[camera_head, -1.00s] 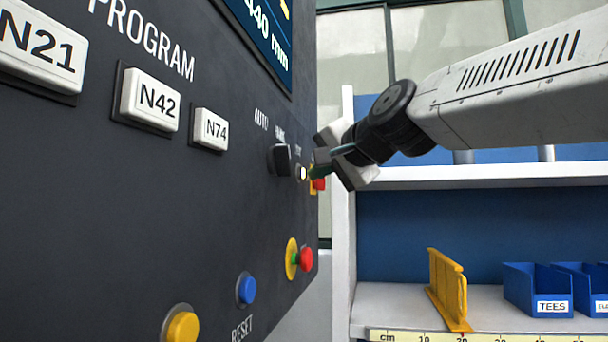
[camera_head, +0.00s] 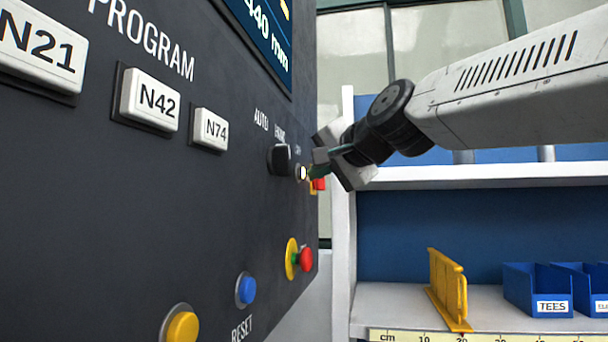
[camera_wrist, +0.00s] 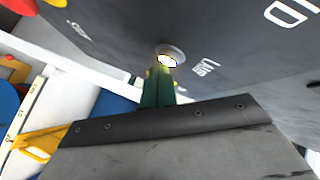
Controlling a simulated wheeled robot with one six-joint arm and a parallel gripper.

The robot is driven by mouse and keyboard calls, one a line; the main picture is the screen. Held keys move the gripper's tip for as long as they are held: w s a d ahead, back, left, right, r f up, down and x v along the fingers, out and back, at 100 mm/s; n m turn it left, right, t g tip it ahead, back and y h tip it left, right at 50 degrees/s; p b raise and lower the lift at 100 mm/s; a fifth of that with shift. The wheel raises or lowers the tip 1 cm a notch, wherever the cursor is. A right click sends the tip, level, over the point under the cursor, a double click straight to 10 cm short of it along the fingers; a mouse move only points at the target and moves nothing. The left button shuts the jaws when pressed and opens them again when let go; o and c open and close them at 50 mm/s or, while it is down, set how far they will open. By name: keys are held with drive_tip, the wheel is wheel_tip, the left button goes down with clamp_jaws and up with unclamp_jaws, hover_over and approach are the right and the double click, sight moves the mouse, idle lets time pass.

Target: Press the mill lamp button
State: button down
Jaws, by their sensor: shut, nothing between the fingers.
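The mill lamp button (camera_head: 302,172) is a small round white button in a grey ring on the dark panel, below a small label. In the wrist view the button (camera_wrist: 168,60) glows white, with its label beside it on the right. My gripper (camera_head: 313,172) is shut and empty, its slim green fingers pointing at the panel just right of the button.
A black selector knob (camera_head: 280,159) sits just left of the button. A red button (camera_head: 319,184) is close below my fingers. A red emergency knob (camera_head: 306,259), blue button (camera_head: 246,290) and yellow button (camera_head: 182,326) are lower. A shelf (camera_head: 490,178) with blue bins stands right.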

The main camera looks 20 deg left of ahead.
drive_tip(key=shift+a, duration=0.3)
drive_tip(key=shift+d, duration=0.4)
idle(0.3)
drive_tip(key=d, duration=0.6)
drive_tip(key=shift+w, duration=0.15)
